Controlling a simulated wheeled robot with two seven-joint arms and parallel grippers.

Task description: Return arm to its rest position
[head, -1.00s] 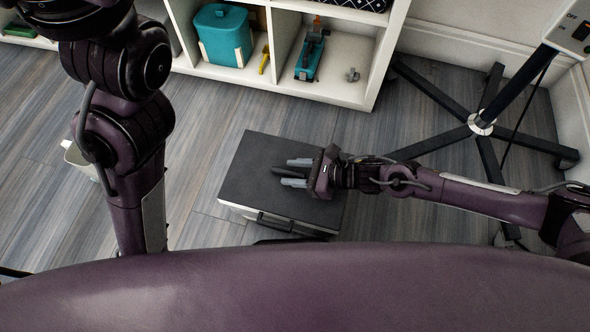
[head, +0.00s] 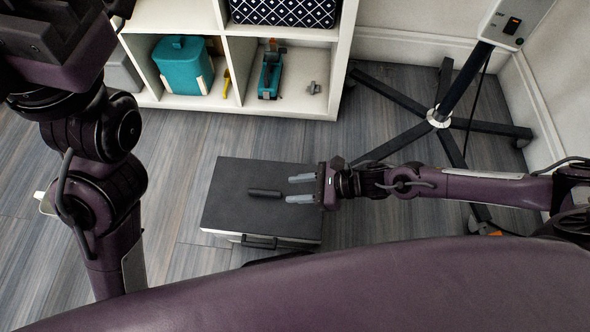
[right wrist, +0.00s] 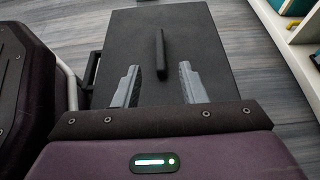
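The stand of the grooming arm seems to be the black pole on a star-shaped wheeled base (head: 438,118) at the right in the head view. A pale switch box (head: 520,20) sits high on it; no further arm part is visible. My right gripper (head: 299,189) is open and empty over the right part of a dark-topped low cabinet (head: 230,215). A short black bar (head: 264,193) lies on that top, just beyond the fingertips. In the right wrist view the bar (right wrist: 161,55) shows ahead, between the lines of the spread fingers. My left gripper is at the top left, its fingers not clearly visible.
A white cubby shelf (head: 235,107) stands at the back with a teal bin (head: 183,66), a teal tool (head: 270,74) and a patterned box (head: 283,11). Wood floor (head: 165,160) is clear left of the cabinet. A wall closes the right side.

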